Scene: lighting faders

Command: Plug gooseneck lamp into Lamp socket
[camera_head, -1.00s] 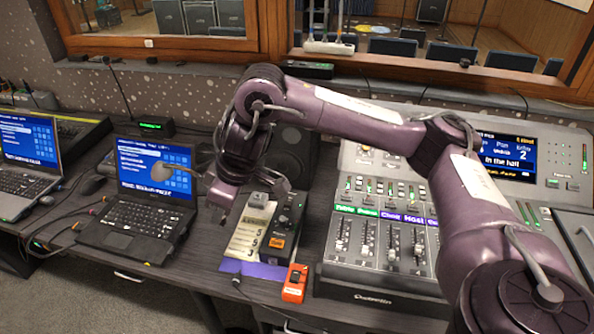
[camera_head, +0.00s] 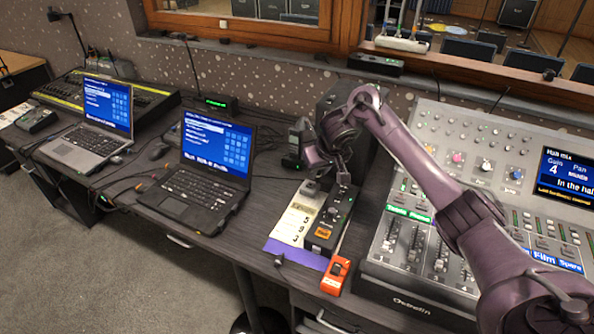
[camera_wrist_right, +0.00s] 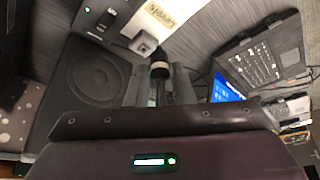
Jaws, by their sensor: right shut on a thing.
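My right gripper (camera_head: 322,168) points down over the desk, just behind the numbered card and the black control box. In the right wrist view its two fingers (camera_wrist_right: 160,88) are closed around a dark, short cylindrical piece (camera_wrist_right: 159,70), which looks like part of the gooseneck lamp. The lamp's head and neck are hard to make out in the head view, where the gripper and the dark speaker behind it blend together. I cannot read any label marking the Lamp socket. My left gripper is not in view.
Near the gripper are a grey cube (camera_head: 311,189), the numbered card (camera_head: 292,222), the black control box (camera_head: 329,222) and an orange box (camera_head: 336,275). Two laptops (camera_head: 205,180) stand left, a yellow-striped lighting desk (camera_head: 145,103) behind them. A large mixer (camera_head: 405,270) fills the right.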

